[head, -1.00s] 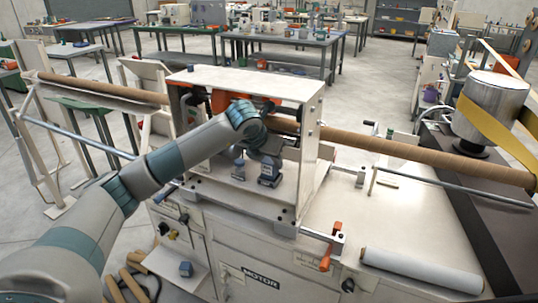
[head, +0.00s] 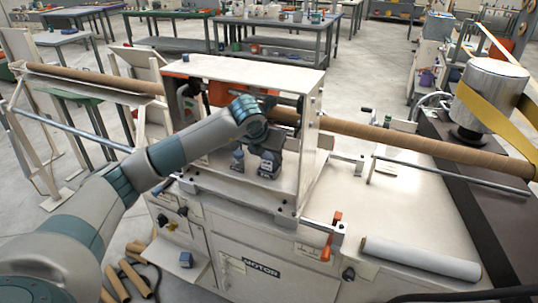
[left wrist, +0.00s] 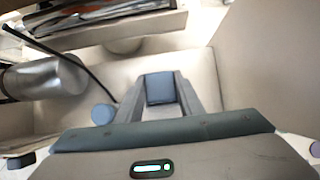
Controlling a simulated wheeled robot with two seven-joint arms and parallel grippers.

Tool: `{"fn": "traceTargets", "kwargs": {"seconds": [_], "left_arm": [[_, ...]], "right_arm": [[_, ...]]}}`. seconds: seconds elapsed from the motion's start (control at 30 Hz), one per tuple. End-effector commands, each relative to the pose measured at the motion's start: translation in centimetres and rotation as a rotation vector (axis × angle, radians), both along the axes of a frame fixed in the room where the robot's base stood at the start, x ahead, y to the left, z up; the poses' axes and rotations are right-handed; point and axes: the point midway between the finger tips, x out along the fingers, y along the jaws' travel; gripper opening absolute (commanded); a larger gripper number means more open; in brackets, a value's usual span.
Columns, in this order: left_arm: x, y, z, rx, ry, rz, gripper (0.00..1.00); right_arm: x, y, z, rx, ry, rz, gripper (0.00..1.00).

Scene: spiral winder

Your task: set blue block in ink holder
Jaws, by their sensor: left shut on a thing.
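My left gripper (head: 270,154) reaches into the open frame of the winder. It points down and is shut on a blue block (left wrist: 160,88), which shows between its two fingers in the left wrist view. In the head view a grey-blue piece (head: 268,168) sits directly under the gripper; I cannot tell where block ends and any holder begins. A smaller grey-blue piece (head: 237,160) stands just left of it on the machine bed. A rounded blue top (left wrist: 103,114) shows left of the fingers in the wrist view. My right gripper is not in view.
The winder's white frame (head: 250,70) closes over the gripper, with a side plate (head: 312,150) at right. A long brown tube (head: 420,153) crosses behind. Another small blue block (head: 186,260) lies on a low shelf. A white roll (head: 420,258) lies at right.

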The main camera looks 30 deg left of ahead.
Motion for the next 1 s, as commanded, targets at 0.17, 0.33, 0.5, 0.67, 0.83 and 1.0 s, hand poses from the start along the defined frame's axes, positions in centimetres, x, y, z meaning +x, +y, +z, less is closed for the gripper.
{"fn": "traceTargets", "kwargs": {"seconds": [0.17, 0.33, 0.5, 0.67, 0.83, 1.0], "left_arm": [[0.0, 0.0, 0.0, 0.0, -0.001, 0.0, 0.1], [0.0, 0.0, 0.0, 0.0, 0.0, 0.0, 0.53], [0.0, 0.0, 0.0, 0.0, -0.001, 0.0, 0.53], [0.0, 0.0, 0.1, -0.001, -0.001, -0.001, 0.53], [-0.5, 0.0, 1.1, -0.001, -0.002, -0.001, 0.53], [-1.8, -0.1, 3.2, 0.0, -0.002, -0.002, 0.53]], "right_arm": [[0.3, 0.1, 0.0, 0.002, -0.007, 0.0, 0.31], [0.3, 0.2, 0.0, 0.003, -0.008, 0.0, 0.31], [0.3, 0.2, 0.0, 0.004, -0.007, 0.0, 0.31], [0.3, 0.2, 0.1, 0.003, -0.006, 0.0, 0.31], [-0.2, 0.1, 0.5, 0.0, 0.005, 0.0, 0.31], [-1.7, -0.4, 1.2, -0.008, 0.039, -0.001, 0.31]]}}
